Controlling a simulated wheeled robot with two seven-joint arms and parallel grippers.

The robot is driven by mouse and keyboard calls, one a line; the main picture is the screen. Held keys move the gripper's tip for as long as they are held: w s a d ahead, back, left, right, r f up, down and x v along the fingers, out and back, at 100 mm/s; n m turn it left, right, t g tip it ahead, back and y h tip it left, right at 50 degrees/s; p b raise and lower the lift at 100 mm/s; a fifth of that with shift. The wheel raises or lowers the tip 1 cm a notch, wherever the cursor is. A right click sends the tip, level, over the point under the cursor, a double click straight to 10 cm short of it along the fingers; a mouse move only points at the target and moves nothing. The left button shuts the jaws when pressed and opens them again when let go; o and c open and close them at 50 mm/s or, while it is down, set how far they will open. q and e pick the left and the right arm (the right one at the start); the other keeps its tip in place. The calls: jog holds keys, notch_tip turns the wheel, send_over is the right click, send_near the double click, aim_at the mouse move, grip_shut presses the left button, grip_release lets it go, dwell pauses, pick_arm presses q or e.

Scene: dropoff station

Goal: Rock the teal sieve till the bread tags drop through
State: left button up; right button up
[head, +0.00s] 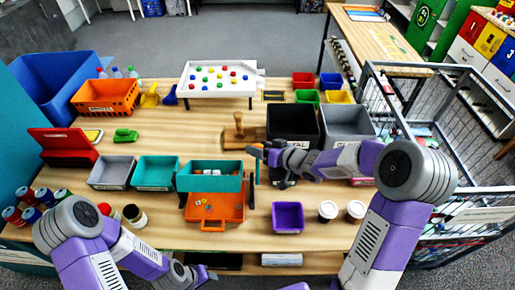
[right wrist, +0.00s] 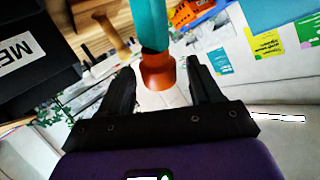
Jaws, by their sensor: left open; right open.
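The teal sieve (head: 184,184) sits across the orange tray (head: 236,213) at the middle of the table. A few small pale pieces show inside the sieve, and small bits lie in the tray; I cannot tell which are bread tags. My right gripper (head: 252,152) is open just beyond the sieve's right end. In the right wrist view, a teal part (right wrist: 150,22) with an orange-brown end (right wrist: 158,72) shows between and beyond the open fingers (right wrist: 158,90); nothing is gripped. My left gripper (head: 208,273) is open and empty by the table's front edge, partly hidden by my arm.
A teal bin (head: 157,184) and a grey bin (head: 103,184) stand left of the sieve. A purple bin (head: 288,230) and white cups (head: 327,212) stand to the right. A black bin (head: 293,106) and a wooden press-like object (head: 239,130) lie behind.

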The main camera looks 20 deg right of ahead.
jog(key=shift+w+a+f, duration=0.25)
jog(key=shift+w+a, duration=0.1)
jog(key=shift+w, duration=0.15)
grip_shut()
